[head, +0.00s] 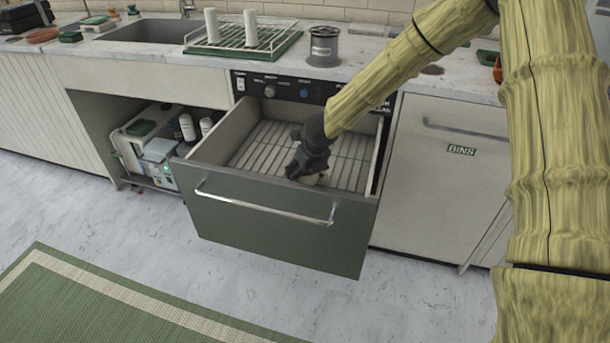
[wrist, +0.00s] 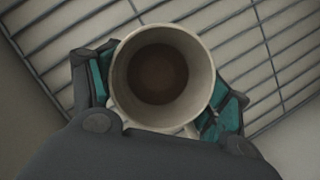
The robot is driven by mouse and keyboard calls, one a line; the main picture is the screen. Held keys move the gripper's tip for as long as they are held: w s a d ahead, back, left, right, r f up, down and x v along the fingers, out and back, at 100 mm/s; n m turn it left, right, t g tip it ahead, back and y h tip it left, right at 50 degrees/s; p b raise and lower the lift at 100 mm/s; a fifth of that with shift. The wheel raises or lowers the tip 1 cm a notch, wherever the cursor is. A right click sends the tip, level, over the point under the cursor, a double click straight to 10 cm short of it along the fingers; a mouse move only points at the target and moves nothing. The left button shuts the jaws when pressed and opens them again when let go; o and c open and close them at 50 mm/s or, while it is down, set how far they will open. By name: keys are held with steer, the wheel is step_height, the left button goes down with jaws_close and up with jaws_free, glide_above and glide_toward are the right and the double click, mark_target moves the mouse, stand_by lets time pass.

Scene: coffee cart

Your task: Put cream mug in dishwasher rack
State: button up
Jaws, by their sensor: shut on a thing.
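The cream mug (wrist: 119,75) is upright between the two fingers of my gripper (wrist: 160,88) in the wrist view, with its open mouth toward the camera and a brown inside bottom. My gripper (head: 309,167) is shut on the mug. In the head view the mug (head: 313,180) shows only as a small pale patch under the gripper, inside the open dishwasher drawer near its front wall. The dishwasher rack (head: 262,147) is a wire grid in the drawer, and it also shows behind the mug in the wrist view (wrist: 62,45). I cannot tell whether the mug touches the rack.
The drawer's green front (head: 270,228) with a bar handle is pulled out. A bins cabinet (head: 440,170) stands right. Rack space left of my gripper is clear.

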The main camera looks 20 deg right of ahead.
steer(key=shift+r, duration=0.1)
steer(key=o, duration=1.2)
steer(key=shift+o, duration=0.2)
steer(key=shift+r, duration=0.25)
steer(key=p+v, duration=0.2)
steer(key=v, duration=0.9)
steer(key=shift+s+r, duration=0.2)
steer(key=shift+d, duration=0.1)
